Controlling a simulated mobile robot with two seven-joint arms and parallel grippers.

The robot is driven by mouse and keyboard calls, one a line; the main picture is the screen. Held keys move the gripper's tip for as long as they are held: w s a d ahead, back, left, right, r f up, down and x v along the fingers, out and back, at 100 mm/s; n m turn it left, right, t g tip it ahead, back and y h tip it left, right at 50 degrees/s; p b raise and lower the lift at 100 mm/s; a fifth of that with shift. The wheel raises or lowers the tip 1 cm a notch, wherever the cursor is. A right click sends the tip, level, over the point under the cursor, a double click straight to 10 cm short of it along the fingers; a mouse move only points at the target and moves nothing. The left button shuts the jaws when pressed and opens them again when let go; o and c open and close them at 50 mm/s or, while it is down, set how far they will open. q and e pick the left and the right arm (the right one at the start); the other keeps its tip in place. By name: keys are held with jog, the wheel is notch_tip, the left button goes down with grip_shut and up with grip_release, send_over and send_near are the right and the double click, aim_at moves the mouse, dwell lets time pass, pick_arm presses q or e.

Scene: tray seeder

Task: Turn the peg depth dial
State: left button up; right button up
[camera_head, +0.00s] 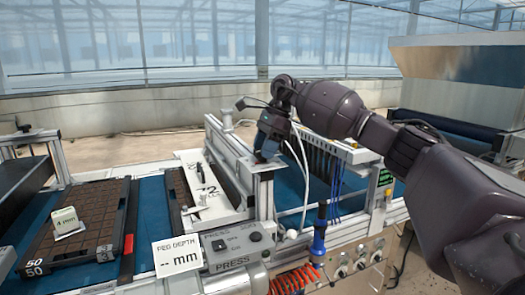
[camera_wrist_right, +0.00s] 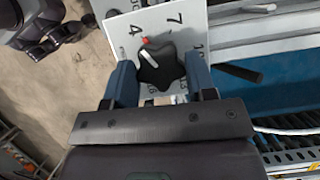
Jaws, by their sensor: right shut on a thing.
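The peg depth dial (camera_wrist_right: 160,68) is a black star-shaped knob with a white pointer line, on a white scale plate (camera_wrist_right: 126,24) with numbers such as 4 and 7. A red mark sits at the knob's upper left edge, and the white line points toward the upper left. My right gripper (camera_wrist_right: 160,78) is shut on the knob, with one blue finger on each side. In the head view my right gripper (camera_head: 266,150) comes down onto the top of the press frame and hides most of the dial. My left gripper is not in view.
A sign reading "PEG DEPTH -- mm" (camera_head: 178,257) stands beside the press switch box (camera_head: 232,243). A seed tray (camera_head: 92,205) with a "4 mm" card (camera_head: 66,221) lies on the blue belt at left. White hoses and a blue-handled tool (camera_head: 319,235) are near my right arm.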

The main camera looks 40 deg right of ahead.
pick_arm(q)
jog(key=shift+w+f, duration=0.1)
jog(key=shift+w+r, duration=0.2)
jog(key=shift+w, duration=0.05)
pick_arm(e)
jog(key=shift+n, duration=0.3)
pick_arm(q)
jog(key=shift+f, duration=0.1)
pick_arm(e)
jog(key=o, duration=0.9)
jog(key=shift+c, duration=0.2)
jog(key=shift+o, duration=0.4)
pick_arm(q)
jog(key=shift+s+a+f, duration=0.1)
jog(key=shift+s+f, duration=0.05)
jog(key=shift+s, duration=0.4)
pick_arm(e)
jog(key=w+v, duration=0.1)
jog(key=v, duration=0.9)
jog(key=shift+s+d+r, duration=0.2)
jog(key=shift+s+r, duration=0.2)
jog(key=shift+s, duration=0.05)
